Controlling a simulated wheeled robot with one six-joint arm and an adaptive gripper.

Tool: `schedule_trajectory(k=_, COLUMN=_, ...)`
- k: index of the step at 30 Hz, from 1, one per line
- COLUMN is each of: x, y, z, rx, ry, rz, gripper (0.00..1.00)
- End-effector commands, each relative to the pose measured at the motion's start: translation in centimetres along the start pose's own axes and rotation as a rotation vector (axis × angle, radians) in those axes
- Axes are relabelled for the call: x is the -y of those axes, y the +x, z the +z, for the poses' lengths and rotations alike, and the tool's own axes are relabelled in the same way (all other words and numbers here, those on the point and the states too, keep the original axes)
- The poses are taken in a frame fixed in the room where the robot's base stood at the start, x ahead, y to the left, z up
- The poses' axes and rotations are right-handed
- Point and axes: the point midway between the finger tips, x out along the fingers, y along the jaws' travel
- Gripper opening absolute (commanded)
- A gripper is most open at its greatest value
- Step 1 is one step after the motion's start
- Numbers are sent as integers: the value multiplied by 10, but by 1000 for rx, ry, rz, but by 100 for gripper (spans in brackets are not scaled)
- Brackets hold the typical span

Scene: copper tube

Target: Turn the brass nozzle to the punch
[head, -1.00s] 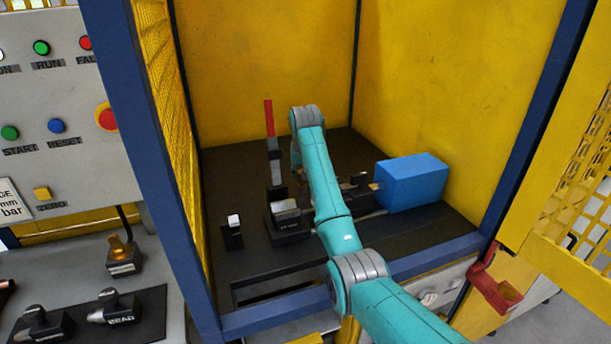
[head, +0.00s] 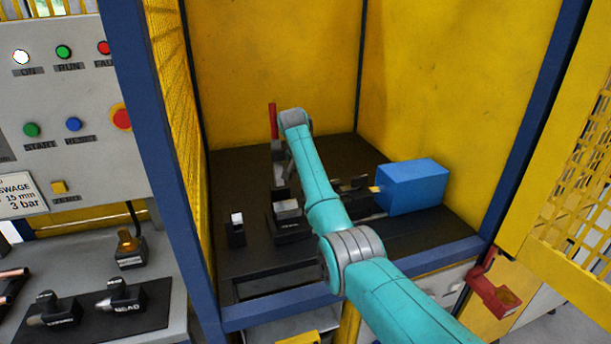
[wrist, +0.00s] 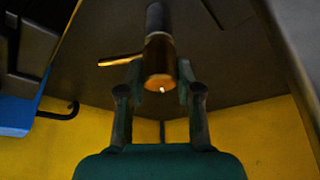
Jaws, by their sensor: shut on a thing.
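The brass nozzle (wrist: 160,62) shows in the wrist view, on the end of a dark round stem (wrist: 157,18). A thin brass lever or pin (wrist: 121,60) sticks out to its left. My gripper (wrist: 160,84) has its two fingers on either side of the nozzle and is shut on it. In the head view my arm reaches into the yellow cell, and its own links hide the gripper and nozzle. I cannot make out the punch for certain. A small brass-coloured tip (head: 375,190) shows at the left face of the blue box (head: 413,187).
Black fixtures (head: 287,226) and a small black stand (head: 235,233) are on the dark deck beside my arm. A red upright bar (head: 272,120) stands close to my wrist. Blue frame posts (head: 160,170) and yellow walls enclose the cell. A red latch (head: 493,290) is at the right.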

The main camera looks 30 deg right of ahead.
Motion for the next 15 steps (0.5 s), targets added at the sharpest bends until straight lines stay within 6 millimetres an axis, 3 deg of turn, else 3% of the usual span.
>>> schedule_trajectory(k=13, x=0, y=0, z=0, rx=0, ry=12, rz=5, gripper=0)
schedule_trajectory(k=14, x=0, y=0, z=0, rx=0, ry=11, rz=5, gripper=37)
schedule_trajectory(k=15, x=0, y=0, z=0, rx=0, ry=11, rz=5, gripper=47)
